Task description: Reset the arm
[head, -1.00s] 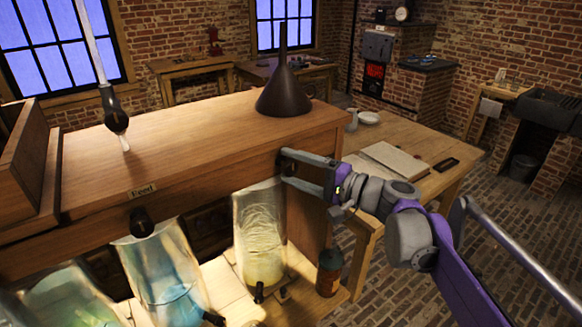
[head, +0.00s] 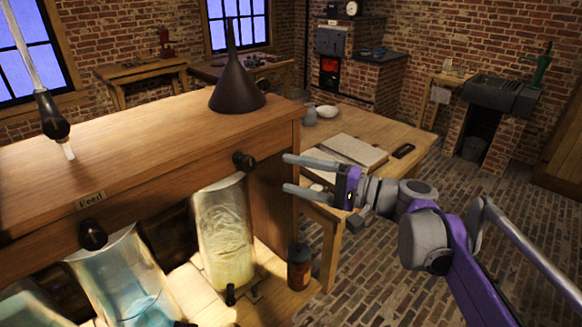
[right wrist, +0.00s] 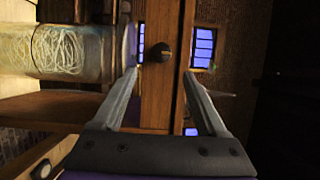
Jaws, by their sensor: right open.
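My right gripper (head: 290,174) is open and empty in the head view, to the right of the dark round knob (head: 243,161) on the wooden cabinet's front. A gap shows between its fingertips and the knob. In the right wrist view the two fingers (right wrist: 160,85) are spread, with the knob (right wrist: 159,52) beyond and between them. My left gripper is not in view.
A dark funnel (head: 237,85) stands on the cabinet top (head: 150,135). Glass jars with yellow (head: 224,235) and blue (head: 125,275) contents sit below, beside a brown bottle (head: 299,266). A table (head: 385,128) with an open book (head: 352,150) stands behind my right arm.

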